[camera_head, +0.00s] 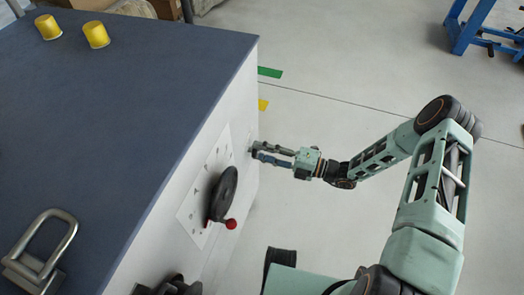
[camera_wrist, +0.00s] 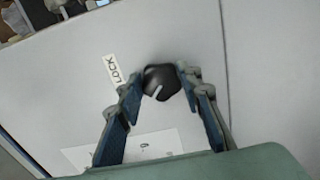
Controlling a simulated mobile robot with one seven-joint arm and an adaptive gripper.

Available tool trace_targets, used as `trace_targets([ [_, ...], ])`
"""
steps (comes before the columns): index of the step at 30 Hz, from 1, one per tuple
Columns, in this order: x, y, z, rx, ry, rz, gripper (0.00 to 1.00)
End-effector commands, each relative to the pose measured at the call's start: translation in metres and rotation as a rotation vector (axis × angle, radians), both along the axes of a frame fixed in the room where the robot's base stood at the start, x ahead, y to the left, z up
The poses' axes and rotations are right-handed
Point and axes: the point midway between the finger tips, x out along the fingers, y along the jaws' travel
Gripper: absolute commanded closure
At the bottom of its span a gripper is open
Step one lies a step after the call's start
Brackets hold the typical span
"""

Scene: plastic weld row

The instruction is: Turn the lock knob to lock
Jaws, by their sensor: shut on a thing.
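The lock knob (camera_wrist: 161,82) is a small black knob with a pale pointer line, on the light grey side panel in the wrist view. My gripper (camera_wrist: 160,84) has its two fingertips on either side of the knob and is shut on it. The pointer line runs toward the lower left in that picture. A white label reading LOCK (camera_wrist: 114,70) is on the panel to the left of the knob. In the head view my gripper (camera_head: 254,150) reaches the cabinet's right side near its far end, and the knob is mostly hidden by the fingertips.
A black handwheel (camera_head: 222,194) with a red knob (camera_head: 231,224) sticks out of the cabinet side, nearer than my gripper. The cabinet's dark top (camera_head: 130,110) carries two yellow cups (camera_head: 96,34) and a metal handle (camera_head: 48,245).

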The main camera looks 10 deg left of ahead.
Motion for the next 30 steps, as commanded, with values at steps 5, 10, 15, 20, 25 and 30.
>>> trace_targets([
  [5,-0.001,-0.001,-0.001,0.001,0.011,0.0,0.91],
  [10,-0.001,-0.001,-0.001,0.001,0.01,0.0,0.91],
  [15,-0.001,0.0,-0.001,0.001,0.01,0.0,0.57],
  [20,0.0,0.0,0.0,0.001,0.009,0.0,0.49],
  [25,0.0,0.0,0.0,0.001,0.008,0.0,0.49],
  [30,0.0,-0.013,0.0,0.0,0.007,-0.004,0.49],
])
